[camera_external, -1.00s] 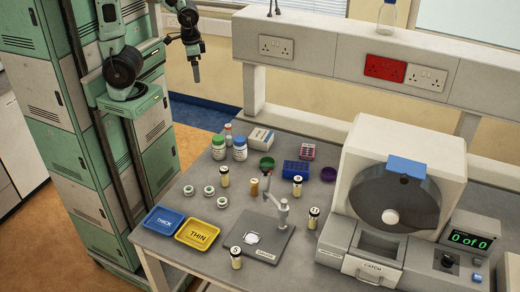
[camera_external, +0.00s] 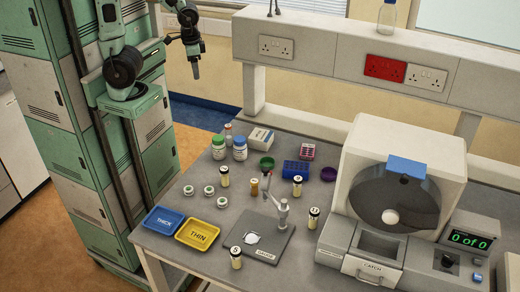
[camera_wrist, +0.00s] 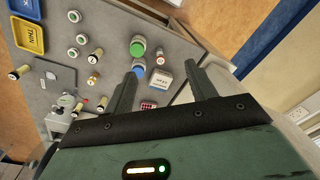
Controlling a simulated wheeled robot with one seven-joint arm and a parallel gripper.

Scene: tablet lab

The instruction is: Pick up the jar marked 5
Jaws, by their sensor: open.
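The one at the front edge (camera_external: 236,258), left of the gauge plate, has a lid mark that looks like a 5, though small. It seems to be the jar at the left in the wrist view (camera_wrist: 19,72). Other such jars stand at the back left (camera_external: 224,177), in the middle (camera_external: 297,186) and right of the gauge (camera_external: 313,219). My gripper (camera_external: 195,70) is high and beyond the bench's back left, well apart from every jar. In the wrist view its fingers (camera_wrist: 162,68) are spread and empty.
Blue THICK (camera_external: 164,221) and yellow THIN (camera_external: 198,235) trays lie at the bench's left front. A gauge with a lever (camera_external: 262,240) sits beside them. Several white discs, green- and blue-lidded bottles (camera_external: 239,150) and a large machine (camera_external: 400,180) also occupy the bench.

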